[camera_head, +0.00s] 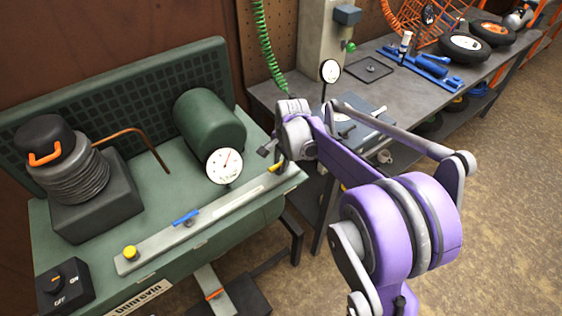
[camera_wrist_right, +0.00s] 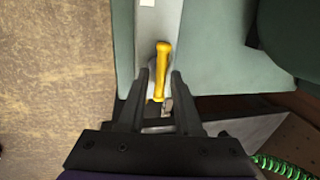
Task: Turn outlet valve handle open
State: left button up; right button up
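The yellow outlet valve handle (camera_head: 275,167) sits at the right end of the pale grey bar on the front of the green compressor. In the right wrist view the yellow handle (camera_wrist_right: 163,65) lies lengthwise along the view, with its near end between the fingers. My right gripper (camera_head: 272,157) is at this end of the bar, partly covering the handle in the head view. Its fingers (camera_wrist_right: 159,76) are apart, with a visible gap on each side of the handle. My left gripper is not in view.
The compressor carries a round gauge (camera_head: 224,166), a green tank (camera_head: 209,124), a blue lever (camera_head: 185,217), a yellow knob (camera_head: 130,252) and an on/off switch box (camera_head: 64,287). A grey workbench (camera_head: 395,95) with a second gauge (camera_head: 330,71) and a green coiled hose (camera_head: 266,45) stands behind.

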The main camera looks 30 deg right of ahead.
grip_shut()
jog(key=n, duration=0.3)
jog(key=shift+w+n+y, duration=0.1)
jog(key=shift+n+y, duration=0.2)
jog(key=shift+n, duration=0.1)
jog(key=n, duration=0.3)
jog(key=shift+w+n+g+y, duration=0.15)
jog(key=shift+n+g+y, duration=0.15)
jog(key=n, duration=0.5)
jog(key=shift+w+g+y, duration=0.15)
jog(key=shift+g+y, duration=0.15)
jog(key=shift+g, duration=0.1)
jog(key=shift+w+a+n+g, duration=0.1)
jog(key=shift+n+g, duration=0.4)
jog(key=shift+n, duration=2.3)
